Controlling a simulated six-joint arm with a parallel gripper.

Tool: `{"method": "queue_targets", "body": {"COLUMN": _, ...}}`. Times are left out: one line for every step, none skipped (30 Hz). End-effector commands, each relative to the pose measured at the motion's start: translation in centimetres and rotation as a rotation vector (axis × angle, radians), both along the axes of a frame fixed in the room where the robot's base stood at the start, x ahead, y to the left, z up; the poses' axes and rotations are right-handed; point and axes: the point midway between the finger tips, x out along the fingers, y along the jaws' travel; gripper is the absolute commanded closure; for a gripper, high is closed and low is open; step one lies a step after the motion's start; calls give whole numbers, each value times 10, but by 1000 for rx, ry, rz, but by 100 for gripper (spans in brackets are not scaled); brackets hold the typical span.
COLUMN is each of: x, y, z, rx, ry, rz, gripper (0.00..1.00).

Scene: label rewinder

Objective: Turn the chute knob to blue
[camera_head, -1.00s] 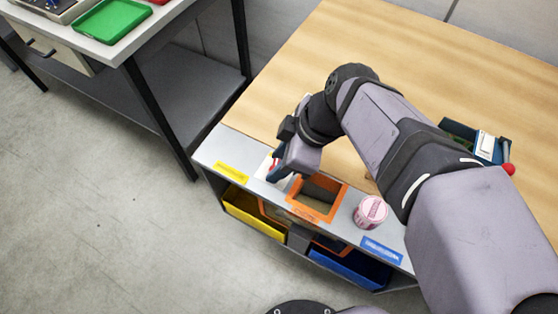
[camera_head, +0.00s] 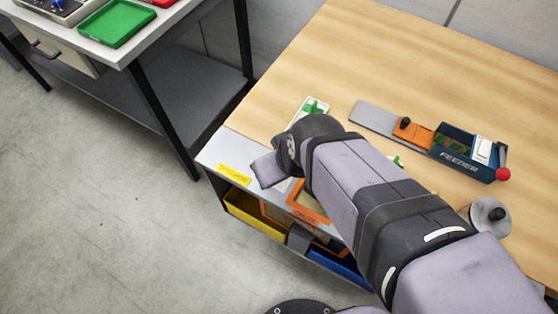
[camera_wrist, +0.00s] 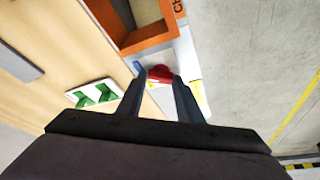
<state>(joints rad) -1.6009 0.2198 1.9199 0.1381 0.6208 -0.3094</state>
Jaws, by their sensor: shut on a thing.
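The red chute knob (camera_wrist: 160,73) sits on a small white plate beside the orange-framed chute opening (camera_wrist: 150,42). My gripper (camera_wrist: 159,79) is shut on the knob, with one finger on either side of it. A blue patch (camera_wrist: 138,67) shows by the left finger and a yellow patch (camera_wrist: 196,88) by the right one. I cannot tell exactly where the knob points. In the head view my arm hides the knob and fingertips; part of the orange chute frame (camera_head: 310,204) shows beside my wrist.
A yellow bin (camera_head: 252,214) and a blue bin (camera_head: 340,266) sit under the bench edge. A feeder (camera_head: 460,153) and a disc with a black knob (camera_head: 490,214) stand to the right. Green switches (camera_wrist: 95,95) lie near my gripper. A green tray (camera_head: 116,22) is on another table.

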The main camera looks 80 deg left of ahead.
Motion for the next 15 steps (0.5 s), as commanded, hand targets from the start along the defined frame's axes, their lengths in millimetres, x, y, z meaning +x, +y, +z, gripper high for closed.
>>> {"method": "queue_targets", "body": {"x": -1, "y": 0, "z": 2, "rx": -1, "ry": -1, "rz": -17, "gripper": 90}}
{"method": "queue_targets", "body": {"x": -1, "y": 0, "z": 2, "rx": -1, "ry": -1, "rz": -27, "gripper": 90}}
{"method": "queue_targets", "body": {"x": -1, "y": 0, "z": 2, "rx": -1, "ry": 0, "rz": -41, "gripper": 90}}
{"method": "queue_targets", "body": {"x": -1, "y": 0, "z": 1, "rx": -1, "ry": -1, "rz": -49, "gripper": 90}}
{"method": "queue_targets", "body": {"x": -1, "y": 0, "z": 1, "rx": -1, "ry": -1, "rz": -56, "gripper": 90}}
{"method": "queue_targets", "body": {"x": -1, "y": 0, "z": 1, "rx": 0, "ry": 0, "rz": -64, "gripper": 90}}
{"method": "queue_targets", "body": {"x": -1, "y": 0, "z": 1, "rx": 0, "ry": 1, "rz": -70, "gripper": 90}}
{"method": "queue_targets", "body": {"x": -1, "y": 0, "z": 1, "rx": 0, "ry": 1, "rz": -74, "gripper": 90}}
{"method": "queue_targets", "body": {"x": -1, "y": 0, "z": 1, "rx": 0, "ry": 1, "rz": -79, "gripper": 90}}
{"method": "queue_targets", "body": {"x": -1, "y": 0, "z": 1, "rx": 0, "ry": 1, "rz": -81, "gripper": 90}}
{"method": "queue_targets", "body": {"x": -1, "y": 0, "z": 1, "rx": 0, "ry": 0, "rz": -82, "gripper": 90}}
{"method": "queue_targets", "body": {"x": -1, "y": 0, "z": 0, "rx": 0, "ry": 1, "rz": -84, "gripper": 90}}
{"method": "queue_targets", "body": {"x": -1, "y": 0, "z": 0, "rx": 0, "ry": 1, "rz": -85, "gripper": 90}}
{"method": "queue_targets", "body": {"x": -1, "y": 0, "z": 0, "rx": 0, "ry": 1, "rz": -86, "gripper": 90}}
{"method": "queue_targets", "body": {"x": -1, "y": 0, "z": 0, "rx": 0, "ry": 1, "rz": -86, "gripper": 90}}
